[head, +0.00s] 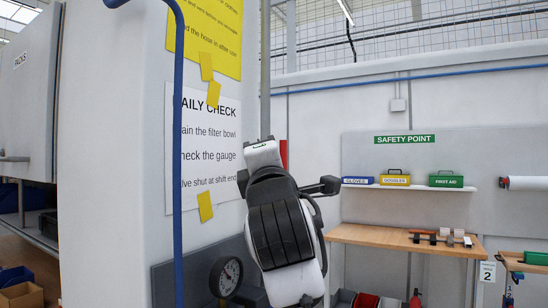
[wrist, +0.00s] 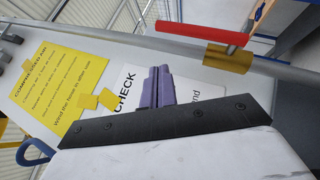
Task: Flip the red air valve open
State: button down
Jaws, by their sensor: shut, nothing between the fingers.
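The red valve lever (wrist: 200,32) shows at the top of the wrist view, with its brass body (wrist: 228,58) on a grey pipe. The lever looks roughly parallel to the pipe and a little off it. In the head view only a strip of red (head: 284,155) shows beside the upright pipe, the rest hidden behind my arm. My gripper (wrist: 158,70) has its purple fingers together, with nothing between them. In the wrist view the fingertips are left of and below the valve, apart from it. The fingers cannot be made out in the head view.
A gauge (head: 226,277) sits on a dark panel at lower left of my arm. A wooden bench (head: 385,238) and a shelf (head: 408,187) with cases stand at the right.

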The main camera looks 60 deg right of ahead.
jog(key=s+a+b, duration=0.3)
jog(key=s+a, duration=0.3)
jog(key=a, duration=0.1)
jog(key=shift+a, duration=0.35)
